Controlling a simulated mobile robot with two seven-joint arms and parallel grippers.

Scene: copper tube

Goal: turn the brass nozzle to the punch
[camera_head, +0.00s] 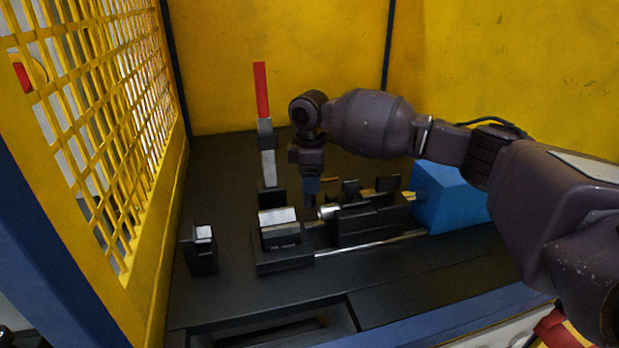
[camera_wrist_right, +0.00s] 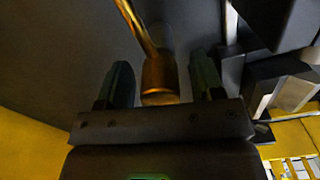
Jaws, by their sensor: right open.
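The brass nozzle (camera_wrist_right: 160,78) is a short gold cylinder with a thin gold tube leading up from it in the right wrist view. It lies between the two fingers of my right gripper (camera_wrist_right: 162,72), with a gap on each side. In the head view, my right gripper (camera_head: 311,192) points down over the dark fixture, and a small brass-coloured piece (camera_head: 331,180) shows just right of it. I cannot tell for sure which part is the punch; a silver cylinder (camera_head: 328,211) sits in the fixture just below the gripper. My left gripper is out of view.
A tall lever with a red handle (camera_head: 261,90) stands left of my right gripper. A blue block (camera_head: 448,197) is at the right. A small black block (camera_head: 201,252) stands front left. A yellow mesh guard (camera_head: 120,130) bounds the left; the dark table between is mostly clear.

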